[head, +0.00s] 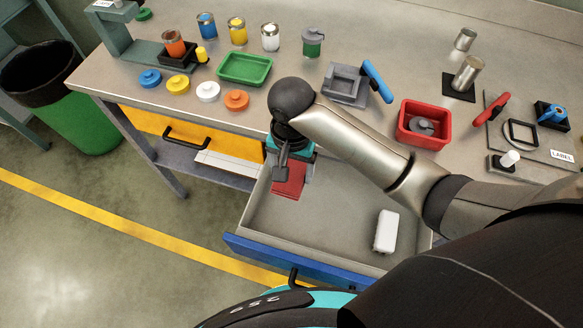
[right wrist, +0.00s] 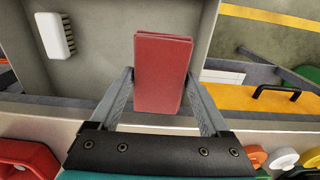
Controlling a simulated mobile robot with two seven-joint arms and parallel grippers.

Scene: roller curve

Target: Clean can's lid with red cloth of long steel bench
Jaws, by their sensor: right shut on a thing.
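The red cloth (head: 288,180), a folded block, is in my right gripper (head: 283,160) over the left part of the open drawer. In the right wrist view the cloth (right wrist: 163,75) sits between the two fingers of the right gripper (right wrist: 160,90). On the steel bench (head: 330,30) stand a blue can (head: 207,28), a yellow can (head: 237,35), a white can (head: 270,40) and a green can (head: 312,45). An orange can (head: 174,46) sits in a dark holder under a green press. Loose blue (head: 150,78), yellow, white and orange (head: 236,100) lids lie in front. My left gripper is out of view.
The open drawer (head: 330,215) holds a white brush (head: 386,231). A green tray (head: 244,67), a grey fixture with a blue handle (head: 376,80) and a red bin (head: 423,123) stand on the bench. A black-lined green waste bin (head: 80,120) stands at left.

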